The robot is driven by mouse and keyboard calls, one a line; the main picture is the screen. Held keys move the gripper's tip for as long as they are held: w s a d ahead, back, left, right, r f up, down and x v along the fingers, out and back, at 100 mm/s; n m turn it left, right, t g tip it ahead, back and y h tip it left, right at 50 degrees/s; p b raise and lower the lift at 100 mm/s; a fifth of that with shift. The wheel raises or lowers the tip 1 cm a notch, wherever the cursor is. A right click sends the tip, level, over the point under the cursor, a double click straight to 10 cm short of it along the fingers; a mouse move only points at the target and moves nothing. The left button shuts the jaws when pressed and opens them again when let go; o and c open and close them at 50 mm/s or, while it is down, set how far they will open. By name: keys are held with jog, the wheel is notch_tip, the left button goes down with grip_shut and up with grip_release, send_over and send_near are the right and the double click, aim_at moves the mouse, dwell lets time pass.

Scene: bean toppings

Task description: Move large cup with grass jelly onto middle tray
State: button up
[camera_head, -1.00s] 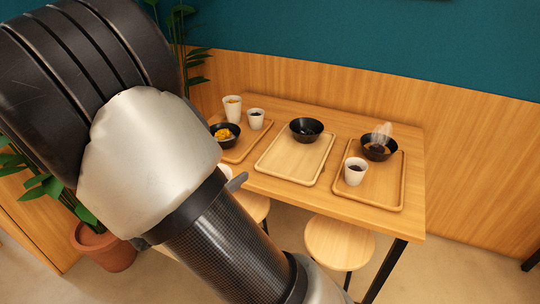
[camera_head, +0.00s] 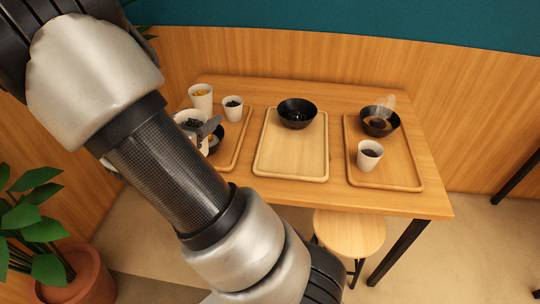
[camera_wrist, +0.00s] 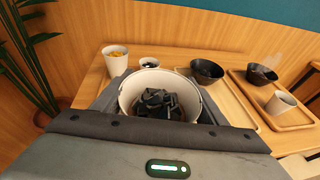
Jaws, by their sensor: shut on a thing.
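My gripper (camera_wrist: 160,115) is shut on a large white cup (camera_wrist: 128,95) with black grass jelly cubes inside, upright between the fingers in the wrist view. My gripper (camera_head: 207,130) is also mostly hidden there. The middle tray (camera_head: 290,160) is light wood, with a black bowl (camera_head: 297,114) at its back and a clear front. It lies to the right of the held cup.
A cup with yellow topping (camera_head: 201,97) and a smaller cup (camera_head: 233,108) stand close behind the held cup. The right tray (camera_head: 390,178) bears a steaming bowl (camera_head: 379,121) and a cup (camera_head: 369,155). A stool (camera_head: 350,232) stands in front.

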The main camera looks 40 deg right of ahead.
jog(key=s+d+f+m+g+h+b, duration=0.15)
jog(key=s+d, duration=0.25)
jog(key=d, duration=0.7)
jog(key=s+d+m+g+p, duration=0.15)
jog(key=s+d, duration=0.25)
jog(key=d, duration=0.7)
jog(key=shift+d+f+b, duration=0.2)
jog(key=shift+f+b, duration=0.8)
jog(key=shift+f, duration=1.45)
jog(key=shift+d+f+b, duration=0.2)
jog(key=shift+f+b, duration=0.8)
jog(key=shift+f, duration=1.4)
jog(key=shift+f, duration=0.1)
jog(key=shift+f, duration=0.15)
jog(key=o, duration=1.3)
jog(key=shift+s, duration=0.1)
